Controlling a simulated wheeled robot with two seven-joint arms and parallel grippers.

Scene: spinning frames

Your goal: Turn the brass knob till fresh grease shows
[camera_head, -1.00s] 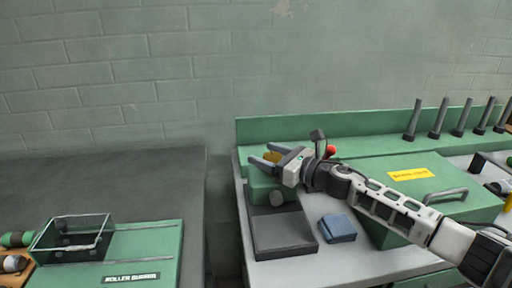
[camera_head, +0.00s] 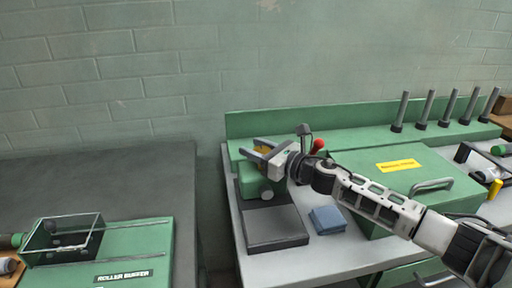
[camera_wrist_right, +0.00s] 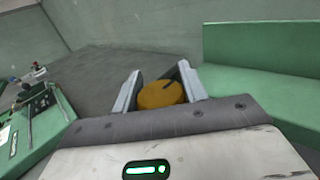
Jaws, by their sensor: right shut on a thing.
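The brass knob (camera_wrist_right: 160,95) is a round yellow disc with a dark mark at its right side. In the head view it shows as a small yellow patch (camera_head: 262,149) on top of a small green housing (camera_head: 258,183). My right gripper (camera_head: 262,151) reaches in from the right, its two fingers on either side of the knob. In the right wrist view the fingers (camera_wrist_right: 158,92) flank the knob and are shut on it. No fresh grease shows in either view. My left gripper is not in view.
A grey tray (camera_head: 273,240) lies in front of the housing, with a folded blue cloth (camera_head: 328,219) beside it. A larger green box with a yellow label (camera_head: 398,166) and several dark upright posts stand to the right. A red ball-ended lever (camera_head: 318,145) rises behind my wrist.

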